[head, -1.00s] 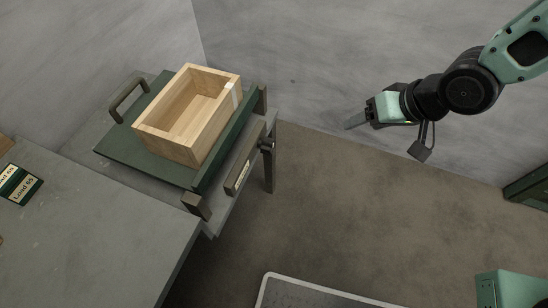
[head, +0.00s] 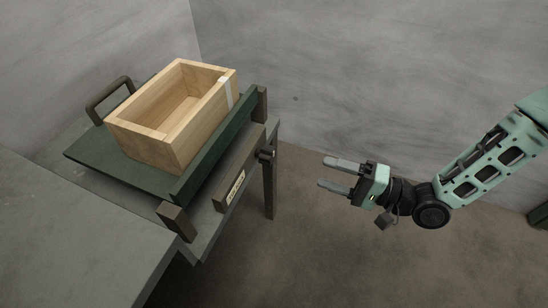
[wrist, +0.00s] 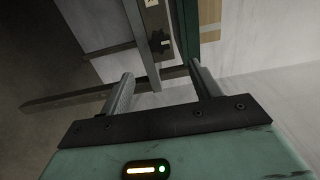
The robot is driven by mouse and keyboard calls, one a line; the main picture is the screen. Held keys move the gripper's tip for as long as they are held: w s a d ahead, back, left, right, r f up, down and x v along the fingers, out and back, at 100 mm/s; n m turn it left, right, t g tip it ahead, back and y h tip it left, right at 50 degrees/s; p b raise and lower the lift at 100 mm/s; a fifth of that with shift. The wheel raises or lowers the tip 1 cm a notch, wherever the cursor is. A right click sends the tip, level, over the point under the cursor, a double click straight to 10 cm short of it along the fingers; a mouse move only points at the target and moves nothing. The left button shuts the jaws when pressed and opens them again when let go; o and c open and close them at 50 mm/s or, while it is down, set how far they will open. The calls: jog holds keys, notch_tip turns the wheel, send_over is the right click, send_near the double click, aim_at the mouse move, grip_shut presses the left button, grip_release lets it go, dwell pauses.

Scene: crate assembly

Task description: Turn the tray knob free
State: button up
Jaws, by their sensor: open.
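The tray knob (head: 265,155) is a small dark knob on the front edge of the stand, near its right end. In the wrist view the dark knob (wrist: 161,45) shows ahead, above the gap between the fingers. The green tray (head: 95,158) lies on the stand and bears an open wooden crate (head: 185,143). My gripper (head: 331,174) is open and empty, to the right of the knob and apart from it, with its fingers pointing left toward the stand. It also shows in the wrist view (wrist: 160,85).
A label plate (head: 235,188) sits on the stand's front, left of the knob. Dark blocks (head: 176,220) stand at the tray's front corners. A grey table (head: 80,240) is at the lower left. The floor between the stand and my arm is clear.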

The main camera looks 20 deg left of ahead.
aim_at(274, 157)
jog(key=a, duration=0.4)
jog(key=a+b, duration=0.1)
jog(key=a, duration=0.4)
jog(key=w+a, duration=0.1)
jog(key=a, duration=0.4)
jog(key=c, duration=0.9)
